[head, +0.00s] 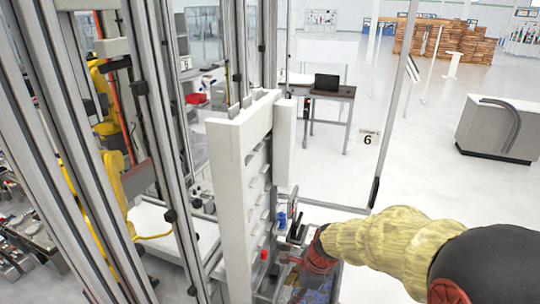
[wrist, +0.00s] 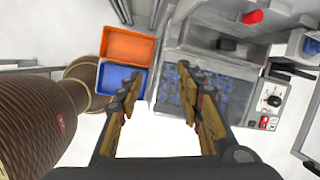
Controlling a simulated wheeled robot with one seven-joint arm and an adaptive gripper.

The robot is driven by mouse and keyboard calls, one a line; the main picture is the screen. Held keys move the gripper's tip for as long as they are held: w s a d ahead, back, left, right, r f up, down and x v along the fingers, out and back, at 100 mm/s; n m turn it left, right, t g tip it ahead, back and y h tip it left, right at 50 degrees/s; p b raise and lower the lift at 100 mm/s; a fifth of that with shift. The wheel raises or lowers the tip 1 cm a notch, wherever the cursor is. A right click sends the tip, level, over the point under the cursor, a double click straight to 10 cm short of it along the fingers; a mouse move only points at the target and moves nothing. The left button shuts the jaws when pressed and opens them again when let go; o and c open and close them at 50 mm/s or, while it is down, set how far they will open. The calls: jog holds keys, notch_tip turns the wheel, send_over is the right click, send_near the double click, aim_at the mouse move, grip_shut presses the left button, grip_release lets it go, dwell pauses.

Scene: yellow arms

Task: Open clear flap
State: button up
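A grey machine box (wrist: 178,62) lies ahead of my gripper in the wrist view. Its see-through panel (wrist: 238,88), which looks like the clear flap, has blue pieces visible behind it. The panel appears lowered over them, though its edges are hard to make out. My gripper (wrist: 157,78) is open and empty, with its fingers spread at the panel's left side. The right finger overlaps the panel in the picture; I cannot tell whether it touches. In the head view my gripper (head: 298,261) is at the lower middle, and the flap is largely hidden or too small to make out.
An orange bin (wrist: 128,44) and a blue bin (wrist: 121,79) sit left of the machine. A control panel with a dial (wrist: 273,98) is on its right. A tall white rack (head: 233,190) and metal posts stand left of my arm. Open floor (head: 420,140) lies beyond.

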jog(key=s+d+n+t+h+b, duration=0.1)
jog(key=s+d+n+t+b, duration=0.1)
jog(key=s+d+n+b, duration=0.4)
jog(key=s+d+n+t+h+b, duration=0.1)
jog(key=s+d+n+b, duration=0.5)
jog(key=s+n+b, duration=0.6)
jog(key=s+h+b, duration=0.1)
jog(key=s, duration=0.2)
jog(key=shift+r+n+t+b, duration=0.3)
jog(key=shift+n+t+b, duration=0.1)
